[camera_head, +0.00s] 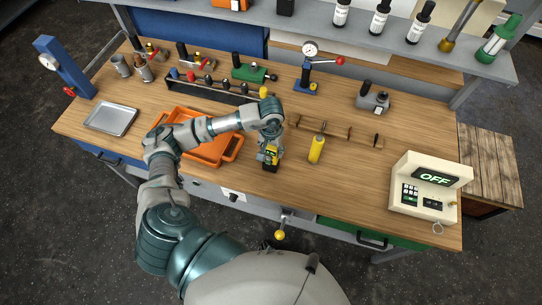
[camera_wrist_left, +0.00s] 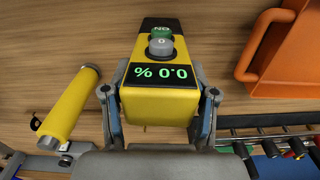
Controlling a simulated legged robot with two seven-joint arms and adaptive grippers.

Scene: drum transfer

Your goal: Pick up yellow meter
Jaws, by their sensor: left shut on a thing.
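The yellow meter (camera_wrist_left: 160,98) fills the middle of the left wrist view, with a black face, a green "0.0 %" readout, a grey button and a green "ON" mark. In the head view the meter (camera_head: 271,158) is at the front middle of the wooden bench. My left gripper (camera_wrist_left: 160,112) is shut on the meter, one finger on each side of its body. In the head view the left gripper (camera_head: 269,152) covers part of the meter. I cannot tell whether the meter touches the bench. My right gripper does not show.
An orange tray (camera_head: 232,150) lies just left of the meter. A yellow-handled tool (camera_head: 317,149) lies to its right, near a wooden rack (camera_head: 345,134). A cream device reading "OFF" (camera_head: 425,187) stands at the right. Bare bench lies between rack and device.

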